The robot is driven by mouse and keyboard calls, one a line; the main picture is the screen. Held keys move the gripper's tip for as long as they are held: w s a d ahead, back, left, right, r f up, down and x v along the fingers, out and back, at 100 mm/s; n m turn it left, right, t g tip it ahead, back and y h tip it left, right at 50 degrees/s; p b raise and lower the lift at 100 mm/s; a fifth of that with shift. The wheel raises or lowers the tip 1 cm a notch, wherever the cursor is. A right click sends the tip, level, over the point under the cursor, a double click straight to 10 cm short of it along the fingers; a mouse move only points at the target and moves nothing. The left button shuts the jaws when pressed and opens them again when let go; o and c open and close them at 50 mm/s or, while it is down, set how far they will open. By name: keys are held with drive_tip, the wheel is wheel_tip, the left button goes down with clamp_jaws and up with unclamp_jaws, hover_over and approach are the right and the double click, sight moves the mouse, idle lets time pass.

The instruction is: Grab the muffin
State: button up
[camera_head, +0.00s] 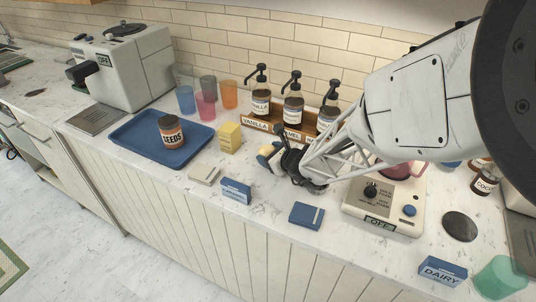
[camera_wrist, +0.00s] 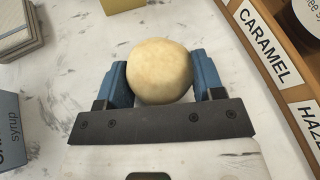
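The muffin (camera_wrist: 160,72) is a round, pale beige lump. In the wrist view it sits between the two blue fingers of my gripper (camera_wrist: 163,80), which appear to touch it on both sides. My gripper is shut on it. In the head view the muffin (camera_head: 267,149) shows as a small pale patch at my gripper (camera_head: 270,157), over the counter in front of the syrup rack. Its underside is hidden, and I cannot tell whether it touches the counter.
The syrup rack (camera_head: 262,126) with pump bottles stands behind my gripper. A yellow box (camera_head: 230,138), blue tray (camera_head: 122,131) with a seeds jar (camera_head: 170,133), and blue carton (camera_head: 236,191) lie left. A blue notebook-like item (camera_head: 306,215) and an appliance (camera_head: 384,213) are in front and right.

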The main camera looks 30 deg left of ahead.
sight(270, 149)
drive_tip(key=shift+c, duration=0.3)
drive_tip(key=shift+r, duration=0.2)
drive_tip(key=shift+r, duration=0.55)
wheel_tip(270, 149, up, 2)
drive_tip(key=shift+r, duration=0.1)
drive_tip(key=s+d, duration=0.3)
drive_tip(key=s, duration=0.1)
drive_tip(key=s+d+r, duration=0.1)
drive_tip(key=s+d, duration=0.6)
drive_tip(key=s, duration=0.1)
drive_tip(key=shift+d+r, duration=0.2)
drive_tip(key=shift+d, duration=0.05)
